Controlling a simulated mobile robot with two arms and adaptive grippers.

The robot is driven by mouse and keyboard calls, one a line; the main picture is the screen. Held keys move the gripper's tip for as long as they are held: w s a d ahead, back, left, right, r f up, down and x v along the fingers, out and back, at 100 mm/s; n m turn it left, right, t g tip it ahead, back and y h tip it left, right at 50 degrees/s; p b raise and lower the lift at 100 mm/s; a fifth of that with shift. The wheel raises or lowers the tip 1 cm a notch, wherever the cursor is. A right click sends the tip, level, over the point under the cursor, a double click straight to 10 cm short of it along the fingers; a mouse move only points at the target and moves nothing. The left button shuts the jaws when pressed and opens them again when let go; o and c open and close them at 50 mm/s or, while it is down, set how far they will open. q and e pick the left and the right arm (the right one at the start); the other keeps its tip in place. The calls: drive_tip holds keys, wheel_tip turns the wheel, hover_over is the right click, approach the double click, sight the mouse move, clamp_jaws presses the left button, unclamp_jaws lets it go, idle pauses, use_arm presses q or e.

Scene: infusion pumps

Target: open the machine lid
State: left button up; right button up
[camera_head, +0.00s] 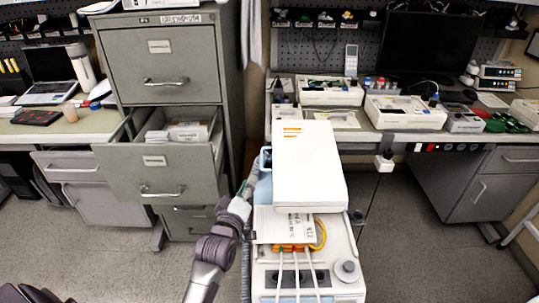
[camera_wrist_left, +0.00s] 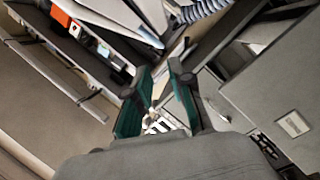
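The machine (camera_head: 346,245) stands in the lower middle of the head view. Its white lid (camera_head: 308,172), with orange stripes at the far end, lies over the top of its light-blue and white body and looks down; any gap under it is hard to tell. My left gripper (camera_head: 249,183) is at the left side of the machine, beside the lid, near a light-blue part at the lid's edge. Contact cannot be told. In the left wrist view its two green-padded fingers (camera_wrist_left: 160,88) are apart with nothing visibly held between them. My right gripper is not in view.
A grey filing cabinet (camera_head: 170,60) with an open drawer (camera_head: 150,172) stands left of the machine, close to my left arm. A workbench (camera_head: 420,136) with several devices runs behind on the right. A paper sheet (camera_head: 270,226) and cables are on the machine's front. Floor is clear at right.

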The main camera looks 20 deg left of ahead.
sight(262, 157)
use_arm(q)
drive_tip(key=w, duration=0.4)
drive_tip(key=w+a+p, duration=0.1)
drive_tip(key=w, duration=0.3)
drive_tip(key=w+a, duration=0.1)
drive_tip(key=w, duration=0.3)
drive_tip(key=shift+w+f, duration=0.1)
drive_tip(key=shift+w, duration=0.2)
clamp_jaws()
